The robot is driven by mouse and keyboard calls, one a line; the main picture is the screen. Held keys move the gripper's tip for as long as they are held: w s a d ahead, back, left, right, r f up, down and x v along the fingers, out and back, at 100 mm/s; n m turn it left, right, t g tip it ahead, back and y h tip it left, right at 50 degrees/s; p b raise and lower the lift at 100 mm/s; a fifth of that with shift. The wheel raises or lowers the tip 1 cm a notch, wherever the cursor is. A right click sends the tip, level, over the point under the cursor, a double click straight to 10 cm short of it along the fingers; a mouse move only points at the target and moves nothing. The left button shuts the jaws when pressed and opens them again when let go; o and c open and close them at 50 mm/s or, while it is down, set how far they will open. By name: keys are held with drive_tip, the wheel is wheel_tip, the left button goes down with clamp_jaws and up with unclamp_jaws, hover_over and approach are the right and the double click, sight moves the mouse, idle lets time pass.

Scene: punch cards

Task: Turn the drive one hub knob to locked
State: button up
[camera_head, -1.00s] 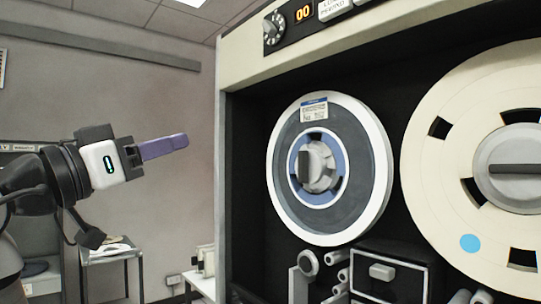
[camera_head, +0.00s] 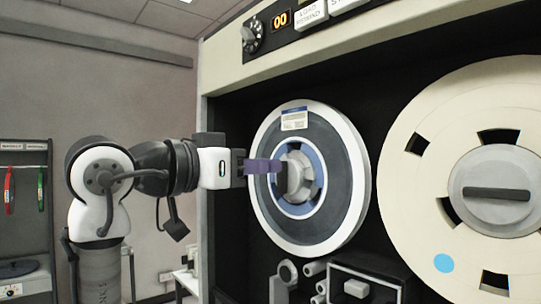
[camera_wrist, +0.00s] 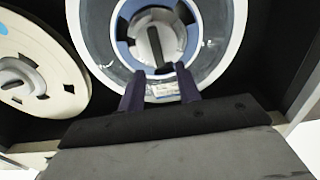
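A grey hub knob (camera_head: 297,176) sits at the centre of the dark reel (camera_head: 338,192) with a white rim and blue hub ring. Its grip bar stands roughly upright in the head view. In the wrist view the knob (camera_wrist: 154,42) lies ahead, between and beyond my fingers. Contact with the knob cannot be told. No "drive one" marking is readable.
A larger cream reel (camera_head: 405,190) with its own knob (camera_head: 497,193), bar horizontal, is to the right. Rollers and a black box (camera_head: 352,287) sit below the dark reel. A control panel with a dial (camera_head: 251,38) and an orange "00" display (camera_head: 280,20) runs above.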

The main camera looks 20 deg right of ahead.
sight(284, 177)
drive_tip(key=shift+p+x, duration=0.35)
drive_tip(key=shift+x, duration=1.25)
clamp_jaws()
